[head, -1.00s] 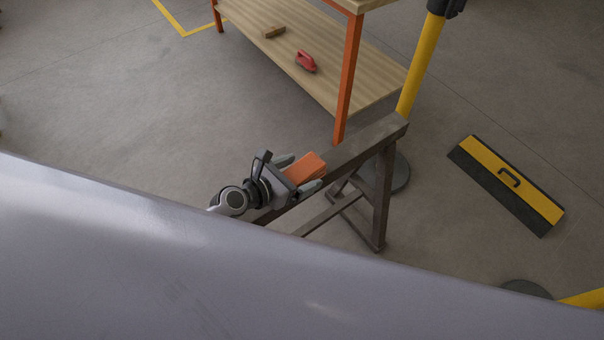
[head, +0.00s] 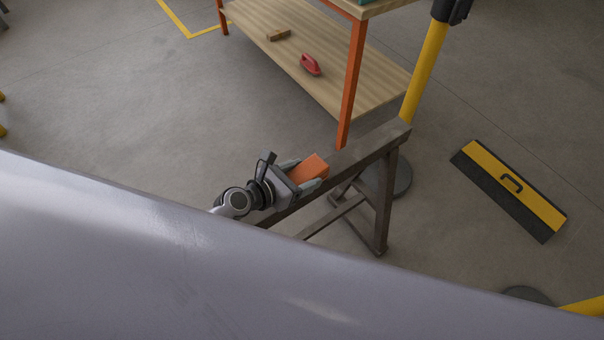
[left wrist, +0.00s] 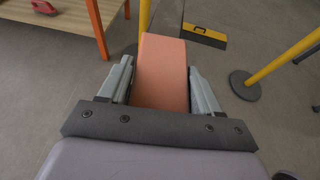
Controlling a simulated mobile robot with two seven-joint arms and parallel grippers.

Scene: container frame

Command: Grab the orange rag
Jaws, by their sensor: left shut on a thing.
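The orange rag (head: 310,167) is a folded, block-like orange piece at the top beam of a dark trestle (head: 352,152). My left gripper (head: 304,173) is shut on it, with one finger along each side. In the left wrist view the rag (left wrist: 162,72) stands out between the two fingers of the left gripper (left wrist: 163,88). I cannot tell whether the rag still touches the beam. My right gripper is not in view.
A large smooth grey surface (head: 150,260) fills the lower left of the head view. A workbench with orange legs and a wooden shelf (head: 345,80) stands behind, holding a red tool (head: 310,65). A yellow post (head: 424,70) and a yellow-black board (head: 510,190) are to the right.

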